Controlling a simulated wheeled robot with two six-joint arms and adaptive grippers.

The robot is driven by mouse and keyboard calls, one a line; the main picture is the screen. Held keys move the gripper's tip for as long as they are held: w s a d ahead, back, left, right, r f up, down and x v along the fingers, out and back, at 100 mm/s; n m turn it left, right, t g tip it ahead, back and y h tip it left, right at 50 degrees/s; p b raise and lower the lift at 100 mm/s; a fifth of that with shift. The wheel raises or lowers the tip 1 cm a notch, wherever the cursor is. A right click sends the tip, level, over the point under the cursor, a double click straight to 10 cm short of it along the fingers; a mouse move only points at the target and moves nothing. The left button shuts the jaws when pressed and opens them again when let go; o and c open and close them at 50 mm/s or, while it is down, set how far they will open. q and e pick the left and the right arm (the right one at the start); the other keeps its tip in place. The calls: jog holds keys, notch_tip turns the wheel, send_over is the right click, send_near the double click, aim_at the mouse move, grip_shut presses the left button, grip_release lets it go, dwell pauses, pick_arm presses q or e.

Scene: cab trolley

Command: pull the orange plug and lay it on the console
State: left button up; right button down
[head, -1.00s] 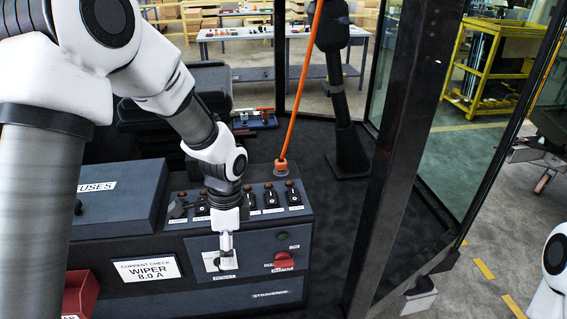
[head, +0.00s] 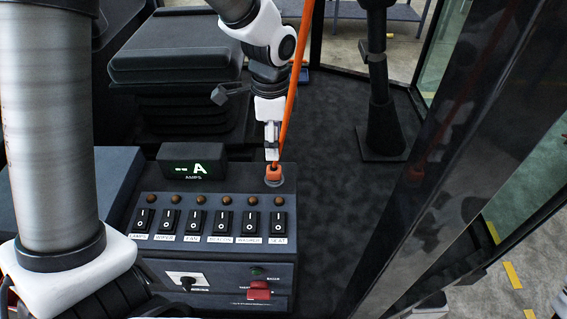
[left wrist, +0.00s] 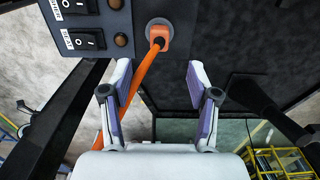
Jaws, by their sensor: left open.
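The orange plug (head: 273,171) sits in a round grey socket at the console's (head: 214,253) back right corner; it also shows in the left wrist view (left wrist: 158,36). Its orange cable (head: 291,85) rises steeply past my arm. My left gripper (head: 271,152) is open just above and behind the plug. In the left wrist view its two fingers (left wrist: 159,80) stand apart with the plug ahead between them, not gripped. The cable runs down-left there and passes by the left finger. My right gripper is not in view.
A row of rocker switches (head: 210,222) with brown lamps lies left of the plug. An AMPS display (head: 193,168) stands behind them. A red switch (head: 259,290) is on the front face. A dark post (head: 380,110) rises at the right; dark floor lies between.

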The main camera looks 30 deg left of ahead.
pick_arm(q)
jog(key=s, duration=0.3)
jog(key=b, duration=0.4)
send_over(274, 168)
jog(key=f, duration=0.2)
jog(key=w+f, duration=0.1)
jog(key=shift+f, duration=0.4)
jog(key=shift+w+f+b, duration=0.1)
jog(key=shift+f+b, duration=0.35)
jog(key=shift+f, duration=0.25)
jog(key=shift+s+f+b, duration=0.85)
jog(key=shift+s+f, duration=0.15)
jog(key=shift+s, duration=0.05)
jog(key=shift+w+f, duration=0.4)
jog(key=shift+f, duration=0.45)
jog(key=shift+w+f, duration=0.2)
jog(key=shift+w, duration=0.05)
jog(key=shift+s+r, duration=0.2)
jog(key=shift+s, duration=0.2)
jog(key=shift+w, duration=0.25)
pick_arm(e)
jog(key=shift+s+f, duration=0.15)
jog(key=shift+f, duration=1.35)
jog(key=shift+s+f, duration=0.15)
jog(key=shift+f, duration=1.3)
